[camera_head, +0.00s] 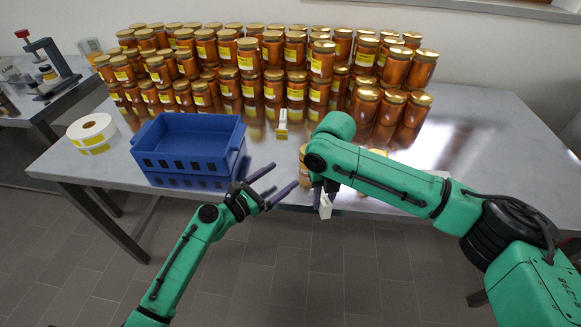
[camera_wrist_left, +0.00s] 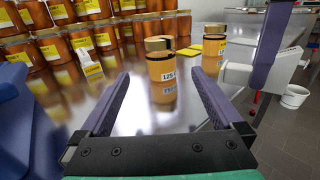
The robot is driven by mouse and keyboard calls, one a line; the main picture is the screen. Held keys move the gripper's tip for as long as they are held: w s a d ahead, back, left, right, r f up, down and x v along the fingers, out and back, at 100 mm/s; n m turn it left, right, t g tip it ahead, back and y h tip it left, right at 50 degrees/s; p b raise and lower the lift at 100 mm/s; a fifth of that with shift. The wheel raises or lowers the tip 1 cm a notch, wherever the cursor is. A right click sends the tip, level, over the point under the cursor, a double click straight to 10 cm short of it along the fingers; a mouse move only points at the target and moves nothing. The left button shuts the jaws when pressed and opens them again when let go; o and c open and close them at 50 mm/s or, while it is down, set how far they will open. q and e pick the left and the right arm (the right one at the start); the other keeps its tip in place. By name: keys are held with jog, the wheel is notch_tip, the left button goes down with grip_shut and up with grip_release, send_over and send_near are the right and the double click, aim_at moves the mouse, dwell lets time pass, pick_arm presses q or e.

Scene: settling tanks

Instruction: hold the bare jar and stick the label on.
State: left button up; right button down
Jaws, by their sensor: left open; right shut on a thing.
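An amber jar (camera_wrist_left: 161,72) with a gold lid stands upright on the table, with a small white "125 G" patch and no yellow label on the side I see. In the head view this jar (camera_head: 304,160) is partly hidden by my right arm. My left gripper (camera_head: 283,182) is open and empty; in the left wrist view its fingers (camera_wrist_left: 158,103) point towards the jar, which stands beyond their tips. My right gripper (camera_head: 322,192) is shut on a small white block-like thing (camera_head: 325,206) near the table's front edge. Whether that thing carries a label is unclear.
A blue crate (camera_head: 190,175) stands left of the jar, beside a label roll (camera_head: 91,128). A white and yellow stand (camera_head: 282,125) is behind. Stacked labelled jars (camera_head: 250,70) fill the back.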

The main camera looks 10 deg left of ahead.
aim_at(302, 161)
pick_arm(q)
jog(key=x, duration=0.9)
jog(key=shift+w+d, duration=0.2)
grip_shut()
